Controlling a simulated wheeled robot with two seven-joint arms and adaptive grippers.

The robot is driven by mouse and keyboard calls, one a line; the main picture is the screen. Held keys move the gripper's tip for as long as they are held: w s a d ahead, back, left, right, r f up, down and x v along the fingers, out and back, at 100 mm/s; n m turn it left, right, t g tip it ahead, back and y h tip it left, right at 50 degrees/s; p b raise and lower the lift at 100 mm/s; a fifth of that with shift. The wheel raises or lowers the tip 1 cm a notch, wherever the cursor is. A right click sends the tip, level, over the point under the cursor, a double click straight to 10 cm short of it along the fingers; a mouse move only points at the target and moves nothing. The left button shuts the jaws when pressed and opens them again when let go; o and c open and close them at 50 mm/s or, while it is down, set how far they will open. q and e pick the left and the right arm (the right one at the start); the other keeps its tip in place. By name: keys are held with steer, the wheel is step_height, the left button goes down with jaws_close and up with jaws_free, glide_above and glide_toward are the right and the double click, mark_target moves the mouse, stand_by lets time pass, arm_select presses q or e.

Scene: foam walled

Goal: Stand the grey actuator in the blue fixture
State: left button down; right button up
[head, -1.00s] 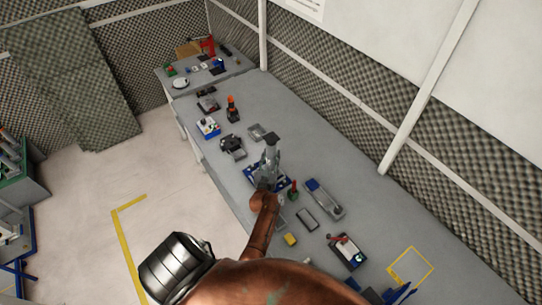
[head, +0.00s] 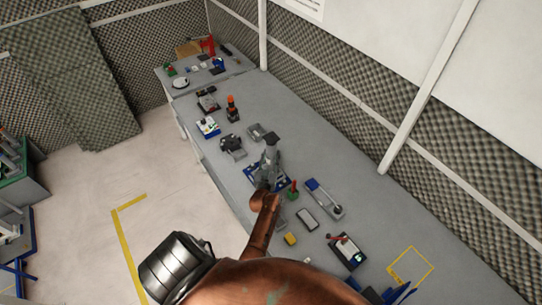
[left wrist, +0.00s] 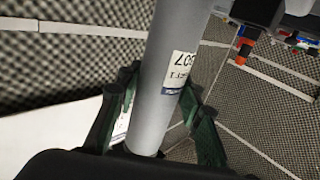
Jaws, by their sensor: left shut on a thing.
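The grey actuator (head: 270,155) stands roughly upright in the head view, with a dark top. In the left wrist view it is a smooth grey cylinder (left wrist: 166,60) with a white label. My left gripper (head: 266,184) is shut on it; its dark green fingers (left wrist: 160,95) lie on both sides of the cylinder. The blue fixture (head: 252,173) shows on the bench around the actuator's lower part, partly hidden by the actuator and my gripper. I cannot tell whether the actuator's foot is inside the fixture or in front of it. My right gripper is not in view.
On the grey bench (head: 310,175), a small red-and-green part (head: 293,190), a long grey-and-blue device (head: 325,198), a grey tray (head: 307,218) and a yellow block (head: 290,239) lie close by. An orange-and-black device (head: 232,108) stands farther back.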

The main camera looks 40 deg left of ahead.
arm_select(q)
steer(key=shift+f+b, duration=0.7)
steer(key=shift+f, duration=0.05)
steer(key=c, duration=1.5)
jaws_free()
steer(key=shift+c, duration=0.2)
steer(key=o, duration=0.3)
steer(key=shift+f, duration=0.1)
